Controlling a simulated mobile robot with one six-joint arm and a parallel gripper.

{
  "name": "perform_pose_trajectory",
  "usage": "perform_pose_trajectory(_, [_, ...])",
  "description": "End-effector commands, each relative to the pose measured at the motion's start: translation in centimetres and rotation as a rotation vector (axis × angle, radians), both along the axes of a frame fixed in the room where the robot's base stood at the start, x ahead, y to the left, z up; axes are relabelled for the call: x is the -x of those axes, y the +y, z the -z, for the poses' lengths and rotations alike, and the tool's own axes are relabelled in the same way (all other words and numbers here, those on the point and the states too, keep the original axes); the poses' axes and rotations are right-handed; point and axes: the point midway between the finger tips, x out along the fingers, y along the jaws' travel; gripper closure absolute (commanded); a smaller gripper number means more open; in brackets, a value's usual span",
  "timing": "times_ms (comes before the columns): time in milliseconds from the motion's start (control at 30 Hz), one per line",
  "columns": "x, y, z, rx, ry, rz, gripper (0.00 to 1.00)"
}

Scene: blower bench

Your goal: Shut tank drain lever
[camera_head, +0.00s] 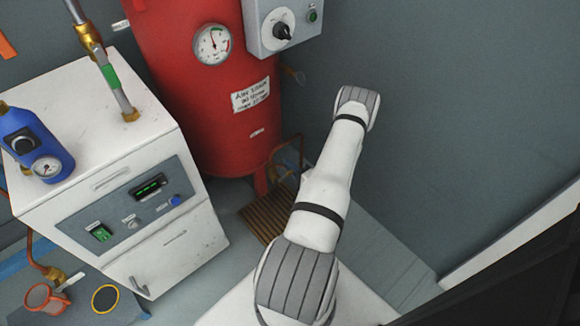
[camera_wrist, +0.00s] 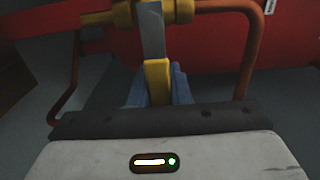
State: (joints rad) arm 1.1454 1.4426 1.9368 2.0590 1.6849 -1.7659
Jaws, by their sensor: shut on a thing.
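The drain lever (camera_wrist: 151,38) shows in the wrist view as a grey metal strip with a yellow grip, running down from a brass valve (camera_wrist: 122,14) on a pipe. My gripper (camera_wrist: 160,88) is shut on the lever at its yellow grip, with the blue fingers around it. The lower end of the grip is hidden by the gripper body. The red tank (camera_head: 200,90) stands upright in the head view, and its underside (camera_wrist: 215,45) fills the top of the wrist view. In the head view my arm hides the gripper and lever.
Copper pipe (camera_wrist: 250,55) bends down at the right of the lever. A white cabinet (camera_head: 100,150) stands left of the tank, with a blue device (camera_head: 35,145) on top. A grey control box (camera_head: 284,25) is beside the tank. A wooden slatted grate (camera_head: 265,215) lies on the floor.

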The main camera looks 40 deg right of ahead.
Motion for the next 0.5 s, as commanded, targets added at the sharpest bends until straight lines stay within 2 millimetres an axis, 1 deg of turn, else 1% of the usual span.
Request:
perform_pose_trajectory(167, [-0.06, 0.06, 0.01, -0.001, 0.001, -0.007, 1.00])
perform_pose_trajectory(200, [-0.03, 0.04, 0.01, -0.001, 0.001, -0.007, 0.82])
perform_pose_trajectory(467, [0.15, -0.14, 0.01, -0.001, 0.001, -0.001, 0.61])
perform_pose_trajectory(500, [0.16, -0.16, 0.01, -0.001, 0.001, -0.001, 0.61])
